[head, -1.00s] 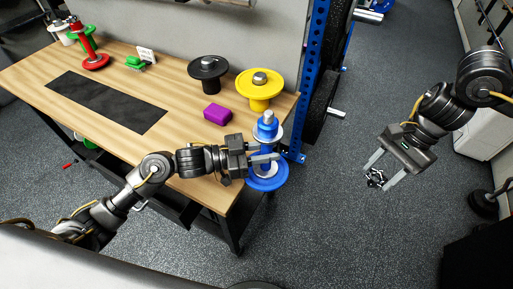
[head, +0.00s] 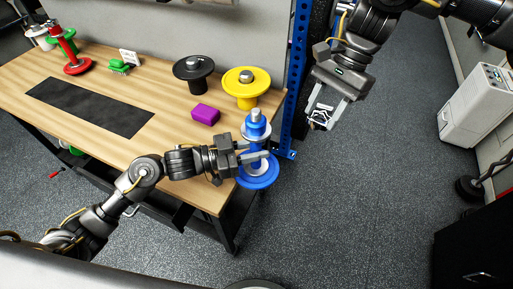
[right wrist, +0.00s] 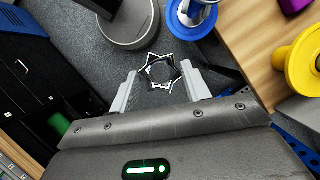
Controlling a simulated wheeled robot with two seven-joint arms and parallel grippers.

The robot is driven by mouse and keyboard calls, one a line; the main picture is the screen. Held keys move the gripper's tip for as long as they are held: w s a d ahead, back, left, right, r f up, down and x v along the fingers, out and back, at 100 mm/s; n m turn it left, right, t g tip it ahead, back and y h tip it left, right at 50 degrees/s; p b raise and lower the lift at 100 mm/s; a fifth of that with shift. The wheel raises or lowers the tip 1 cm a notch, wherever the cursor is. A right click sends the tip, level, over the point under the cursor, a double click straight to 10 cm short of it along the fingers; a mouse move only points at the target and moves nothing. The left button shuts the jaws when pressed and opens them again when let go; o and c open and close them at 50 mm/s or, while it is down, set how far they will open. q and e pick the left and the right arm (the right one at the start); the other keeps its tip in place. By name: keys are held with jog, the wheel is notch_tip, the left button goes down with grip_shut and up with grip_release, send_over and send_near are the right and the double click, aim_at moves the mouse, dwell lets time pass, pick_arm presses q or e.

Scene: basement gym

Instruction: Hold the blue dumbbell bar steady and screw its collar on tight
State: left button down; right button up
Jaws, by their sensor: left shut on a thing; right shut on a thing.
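The blue dumbbell bar (head: 257,130) stands roughly upright just off the table's right end, with a wide blue plate (head: 258,182) low on it and a silver end on top. My left gripper (head: 258,158) is shut on its middle. My right gripper (head: 322,108) is shut on a star-shaped metal collar (head: 319,119), held to the right of the bar and apart from it. In the right wrist view the collar (right wrist: 160,57) sits between the fingertips, its opening visible. Part of the blue plate (right wrist: 184,31) shows beyond it.
A blue rack post (head: 300,60) stands behind.

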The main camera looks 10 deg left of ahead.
aim_at(253, 112)
jog(key=a+r+m, duration=0.1)
jog(key=a+r, duration=0.1)
jog(key=a, duration=0.2)
jog(key=s+a+r+m, duration=0.1)
jog(key=a+r, duration=0.2)
jog(key=a, duration=0.2)
jog(key=a+r+m+t, duration=0.1)
jog(key=a+r, duration=0.2)
jog(key=a, duration=0.1)
jog(key=shift+s+a+r+y, duration=0.2)
jog(key=shift+s+a+y, duration=0.05)
jog(key=shift+s+y, duration=0.15)
jog(key=shift+r+m, duration=0.1)
jog(key=shift+m, duration=0.3)
jog(key=shift+d, duration=0.2)
jog(key=shift+a, duration=0.15)
notch_tip(253, 112, down, 2)
jog(key=shift+f, duration=1.05)
jog(key=shift+s, duration=0.1)
